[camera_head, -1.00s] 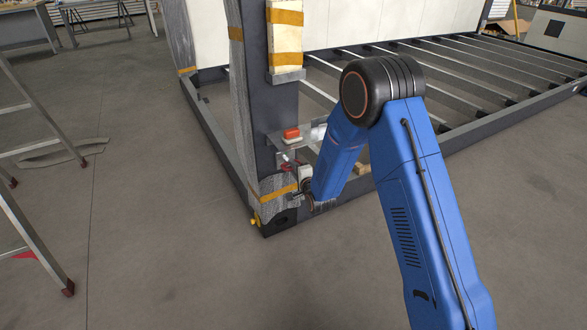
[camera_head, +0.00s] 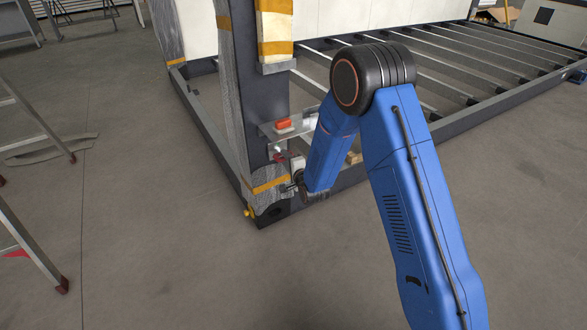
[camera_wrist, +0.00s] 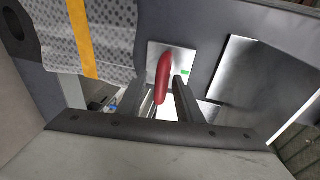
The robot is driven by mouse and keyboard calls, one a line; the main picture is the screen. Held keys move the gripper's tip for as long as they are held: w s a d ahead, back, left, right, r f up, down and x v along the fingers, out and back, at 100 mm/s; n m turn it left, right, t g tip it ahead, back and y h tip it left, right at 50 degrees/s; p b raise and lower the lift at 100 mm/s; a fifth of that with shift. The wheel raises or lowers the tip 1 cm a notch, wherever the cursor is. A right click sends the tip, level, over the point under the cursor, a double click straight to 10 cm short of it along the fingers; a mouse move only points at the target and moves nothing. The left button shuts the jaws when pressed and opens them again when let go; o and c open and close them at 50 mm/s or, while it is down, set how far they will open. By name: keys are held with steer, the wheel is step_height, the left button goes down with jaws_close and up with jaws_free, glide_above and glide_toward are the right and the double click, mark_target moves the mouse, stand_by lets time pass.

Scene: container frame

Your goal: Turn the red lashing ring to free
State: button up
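The red lashing ring (camera_wrist: 163,78) shows nearly edge-on in the wrist view, in front of a bright metal plate (camera_wrist: 184,52) with a small green mark. My gripper (camera_wrist: 160,92) has its two dark fingers apart, one on each side of the ring. A gap shows between the ring and the right finger; contact on the left is unclear. In the head view the ring (camera_head: 278,156) is a small red spot low on the dark corner post (camera_head: 255,100).
Grey padding with yellow tape (camera_head: 267,186) wraps the post's foot. A ladder (camera_head: 30,240) stands at left, with open floor between.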

steer(key=v, duration=1.6)
steer(key=shift+s+d, duration=0.15)
steer(key=shift+s, duration=0.2)
steer(key=shift+r, duration=0.1)
steer(key=s+d+r+n+g+h, duration=0.2)
steer(key=s+d+r+n+h, duration=0.15)
steer(key=d+r, duration=0.5)
steer(key=s+d+r+n+g+h, duration=0.25)
steer(key=s+d+r, duration=0.35)
steer(key=d, duration=0.4)
steer(key=s+d+r+n+g, duration=0.1)
steer(key=s+d+r+n, duration=0.1)
steer(key=s, duration=0.7)
steer(key=s+d+r+n+g, duration=0.2)
steer(key=s+d, duration=0.3)
steer(key=s, duration=0.5)
steer(key=s+d+r+n+g+h, duration=0.1)
steer(key=s+d+r, duration=0.3)
steer(key=s, duration=0.5)
steer(key=shift+s+r+n+g, duration=0.2)
steer(key=shift+s+n+g, duration=0.15)
steer(key=shift+n, duration=0.45)
